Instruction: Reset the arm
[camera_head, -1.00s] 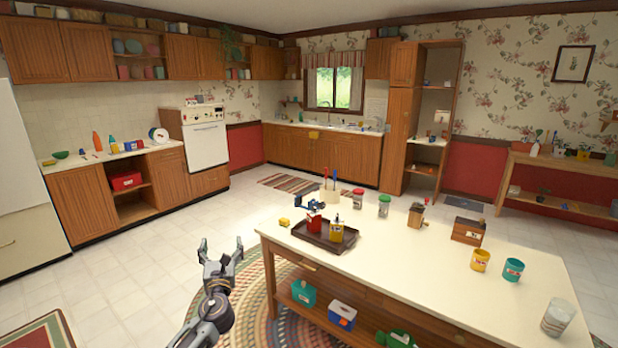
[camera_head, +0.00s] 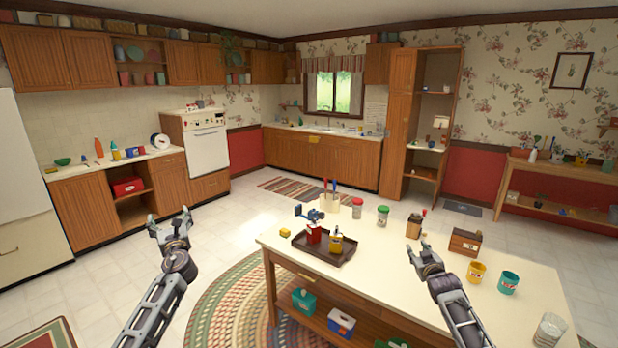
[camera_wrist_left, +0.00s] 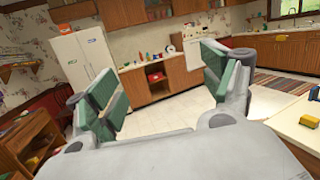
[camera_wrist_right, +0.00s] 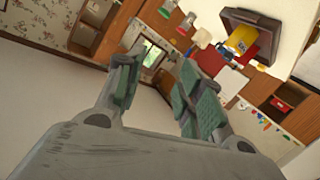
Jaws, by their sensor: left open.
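My left gripper (camera_head: 169,220) is at the left in the head view, in front of the bare floor and left of the table. It is open and empty; its green-padded fingers stand wide apart in the left wrist view (camera_wrist_left: 158,82). My right gripper (camera_head: 418,248) appears over the right part of the table in the head view. Its fingers are apart with nothing between them in the right wrist view (camera_wrist_right: 157,82). Its height above the table is hard to tell.
The white table (camera_head: 375,270) carries a dark tray (camera_head: 340,257) with red and yellow containers. A wooden box (camera_head: 465,242), a yellow cup (camera_head: 476,272) and a teal cup (camera_head: 508,283) stand near the right gripper. Open floor (camera_head: 120,255) lies at the left.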

